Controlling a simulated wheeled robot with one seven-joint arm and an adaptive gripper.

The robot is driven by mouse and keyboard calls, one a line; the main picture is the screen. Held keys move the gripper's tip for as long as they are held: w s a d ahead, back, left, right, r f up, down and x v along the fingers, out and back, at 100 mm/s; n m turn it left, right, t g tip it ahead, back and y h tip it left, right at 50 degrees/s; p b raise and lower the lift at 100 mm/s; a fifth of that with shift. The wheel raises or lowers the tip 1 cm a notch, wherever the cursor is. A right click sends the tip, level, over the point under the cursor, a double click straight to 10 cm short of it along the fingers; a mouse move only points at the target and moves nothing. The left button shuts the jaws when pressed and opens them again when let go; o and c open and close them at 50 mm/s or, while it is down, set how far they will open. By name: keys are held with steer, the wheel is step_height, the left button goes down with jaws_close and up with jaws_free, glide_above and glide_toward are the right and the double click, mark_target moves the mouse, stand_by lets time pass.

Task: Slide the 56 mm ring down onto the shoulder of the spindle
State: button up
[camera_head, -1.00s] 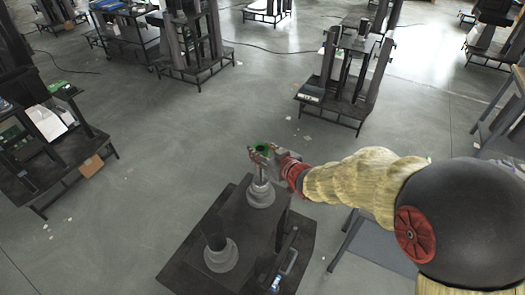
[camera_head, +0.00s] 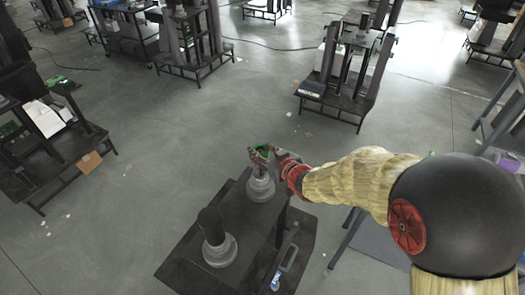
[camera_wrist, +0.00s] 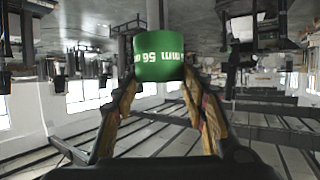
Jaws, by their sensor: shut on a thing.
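The 56 mm ring is a green band with white "56 mm" lettering, upside down in the wrist view (camera_wrist: 158,60). My gripper (camera_wrist: 160,78) is shut on it, one finger on each side. In the head view the ring (camera_head: 262,148) is in my gripper (camera_head: 258,156), above the grey stepped base of the spindle (camera_head: 260,188). In the wrist view a pale shaft (camera_wrist: 155,14) shows beyond the ring's upper edge, in line with it. The ring hides where they meet, so I cannot tell whether the shaft is inside it. The ring is above the shoulder.
A second grey stepped base with a dark cylinder (camera_head: 211,222) stands nearer on the same dark bench (camera_head: 190,262). A bar-like handle (camera_head: 289,258) and a small blue-and-white item (camera_head: 276,281) lie at its right. Other lift-column stands are well away across open floor.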

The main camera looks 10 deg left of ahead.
steer(key=shift+f+b, duration=2.45)
steer(key=shift+f, duration=0.75)
steer(key=o, duration=1.5)
steer(key=shift+f, duration=0.15)
steer(key=v, duration=1.2)
